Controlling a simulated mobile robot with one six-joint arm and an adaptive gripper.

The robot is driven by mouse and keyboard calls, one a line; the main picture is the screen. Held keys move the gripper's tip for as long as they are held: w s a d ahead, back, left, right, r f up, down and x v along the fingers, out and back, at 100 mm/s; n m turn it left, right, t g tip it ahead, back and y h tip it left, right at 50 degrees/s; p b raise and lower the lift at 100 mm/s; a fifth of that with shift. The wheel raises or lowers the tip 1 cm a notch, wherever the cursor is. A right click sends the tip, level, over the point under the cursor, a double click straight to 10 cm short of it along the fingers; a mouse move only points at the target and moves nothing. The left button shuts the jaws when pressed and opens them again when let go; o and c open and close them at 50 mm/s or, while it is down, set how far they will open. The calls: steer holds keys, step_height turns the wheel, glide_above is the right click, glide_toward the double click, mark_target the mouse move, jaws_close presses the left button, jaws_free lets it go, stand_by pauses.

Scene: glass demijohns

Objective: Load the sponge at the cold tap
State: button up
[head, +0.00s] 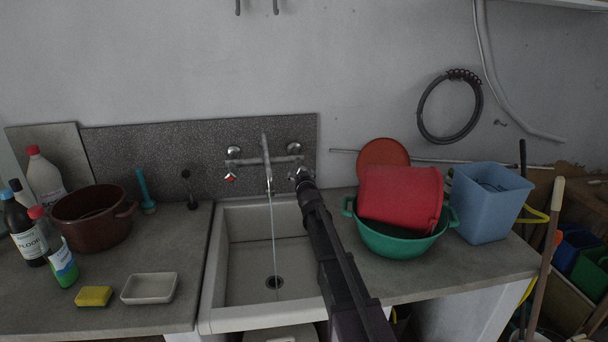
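The sponge (94,297), yellow with a dark green face, lies on the left counter beside a white dish (149,288). The wall tap (265,160) has a left handle with a red mark (230,177). Its right handle, on the cold side, is mostly hidden behind my gripper (302,177). A thin stream of water (272,235) runs from the spout into the sink (240,250). My gripper is at the right handle; I cannot tell whether it touches it or whether its fingers are open. No sponge shows at the gripper.
Bottles (45,178) and a brown pot (93,217) crowd the left counter. A green basin (400,240) with a red bucket (402,197) and a blue bin (488,203) stand right of the sink. The sink floor looks clear around its drain.

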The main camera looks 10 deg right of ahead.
steer(key=s, duration=0.7)
steer(key=shift+s, duration=0.2)
steer(key=s+d+f+g, duration=0.1)
steer(key=s+f+g, duration=0.3)
steer(key=s, duration=0.4)
steer(key=s+d+f+m+g+h, duration=0.1)
steer(key=s+f+g, duration=0.4)
steer(key=s+f, duration=0.2)
steer(key=s+d+f+g, duration=0.2)
steer(key=s+f+g, duration=0.2)
steer(key=s, duration=0.7)
steer(key=shift+s+f+m+h, duration=0.25)
steer(key=shift+f+m+h, duration=0.15)
steer(key=shift+f, duration=0.45)
steer(key=s+a+f+n+g+y, duration=0.1)
steer(key=s+g, duration=0.3)
steer(key=s, duration=0.7)
steer(key=shift+a+f+g, duration=0.25)
steer(key=shift+a+g, duration=0.15)
steer(key=shift+a, duration=0.1)
